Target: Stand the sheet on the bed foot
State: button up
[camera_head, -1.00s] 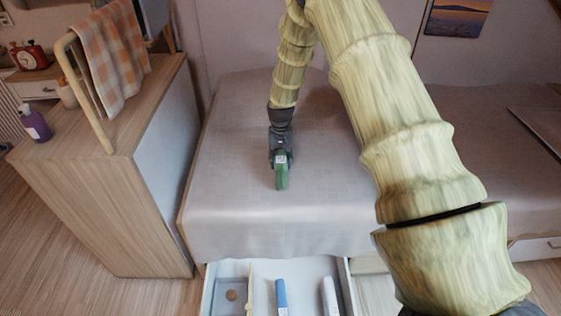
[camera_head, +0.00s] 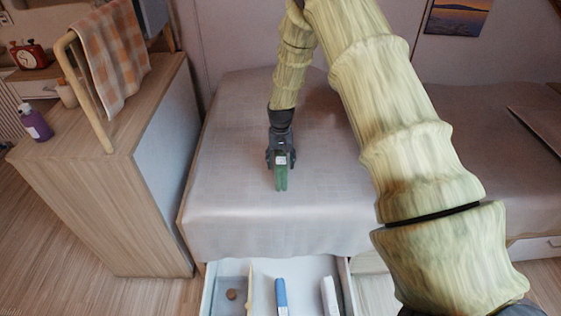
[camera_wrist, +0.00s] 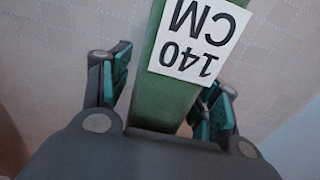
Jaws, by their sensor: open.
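The green sheet (camera_head: 281,181) is a narrow folded bundle at the bed foot, on the near part of the bed (camera_head: 235,205). It carries a white "140 CM" label, which also shows on the sheet in the wrist view (camera_wrist: 160,105). My gripper (camera_head: 281,163) is open around it, one finger on each side. In the wrist view my gripper (camera_wrist: 167,92) has a small gap at the left finger; the right finger is close, and I cannot tell if it touches. The sheet's lower end and its exact tilt are not clear.
Below the bed foot an open drawer (camera_head: 255,270) holds a blue bundle (camera_head: 281,297), a white bundle (camera_head: 328,296) and a small brown round thing (camera_head: 231,294). A wooden cabinet (camera_head: 110,190) with a towel rail stands left. The bed around the sheet is clear.

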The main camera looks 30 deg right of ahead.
notch_tip(320, 180, up, 12)
jog(key=shift+r, duration=0.1)
dwell(0.5)
